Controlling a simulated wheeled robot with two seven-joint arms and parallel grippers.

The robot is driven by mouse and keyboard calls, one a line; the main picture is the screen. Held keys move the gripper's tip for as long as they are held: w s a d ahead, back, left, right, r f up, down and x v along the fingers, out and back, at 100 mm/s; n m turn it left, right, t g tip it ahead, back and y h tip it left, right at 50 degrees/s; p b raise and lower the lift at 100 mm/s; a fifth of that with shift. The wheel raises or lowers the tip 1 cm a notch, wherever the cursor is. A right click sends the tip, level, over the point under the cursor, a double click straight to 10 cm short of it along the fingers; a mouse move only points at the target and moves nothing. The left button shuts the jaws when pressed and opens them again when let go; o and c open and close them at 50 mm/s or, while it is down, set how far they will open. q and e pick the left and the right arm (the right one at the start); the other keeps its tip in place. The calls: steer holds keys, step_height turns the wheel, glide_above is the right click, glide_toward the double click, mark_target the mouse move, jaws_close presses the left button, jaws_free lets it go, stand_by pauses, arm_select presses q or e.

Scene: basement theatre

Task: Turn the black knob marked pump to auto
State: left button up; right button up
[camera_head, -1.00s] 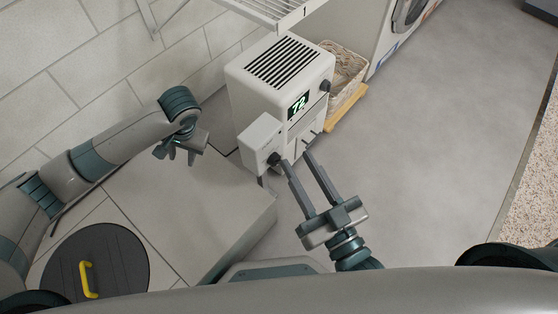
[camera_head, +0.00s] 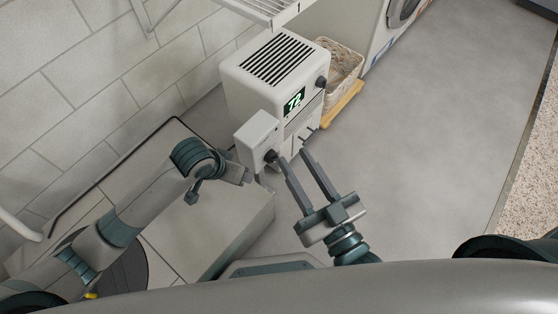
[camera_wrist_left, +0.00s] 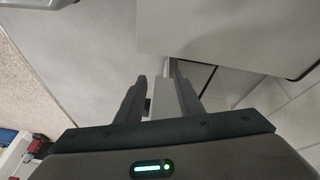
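A small pale box (camera_head: 257,133) stands against a white appliance, with a black knob (camera_head: 270,156) low on its right side. A second black knob (camera_head: 321,82) is on the appliance's upper front. I cannot read a pump or auto mark. My right gripper (camera_head: 291,156) is open and empty, its fingers apart; its left fingertip is close beside the lower knob, and I cannot tell if they touch. My left gripper (camera_head: 247,176) is just below and left of the small box. In the left wrist view its fingers (camera_wrist_left: 157,76) are apart with nothing clearly held.
The white appliance (camera_head: 268,82) has a vented top and a green "72" display (camera_head: 294,100). A wicker basket (camera_head: 341,66) stands behind it. A low pale block (camera_head: 225,225) lies below my left arm. A wire shelf (camera_head: 268,8) hangs above. The grey floor (camera_head: 430,130) at right is clear.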

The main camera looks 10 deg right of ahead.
arm_select(q)
steer(key=s+d+r+t+h, duration=0.5)
steer(key=d+r, duration=0.1)
steer(key=s+a+r+n+t, duration=0.1)
steer(key=s+a+r+t, duration=0.1)
steer(key=a+r+t, duration=0.2)
steer(key=s+a+r+n+t+y, duration=0.1)
steer(key=s+a+r+t, duration=0.2)
steer(key=r+t, duration=0.3)
step_height(320, 180, up, 5)
steer(key=shift+a+f+n, duration=0.1)
steer(key=shift+a+n, duration=0.3)
steer(key=shift+a, duration=0.3)
steer(key=shift+w, duration=0.1)
steer(key=shift+c, duration=0.4)
steer(key=shift+a, duration=0.1)
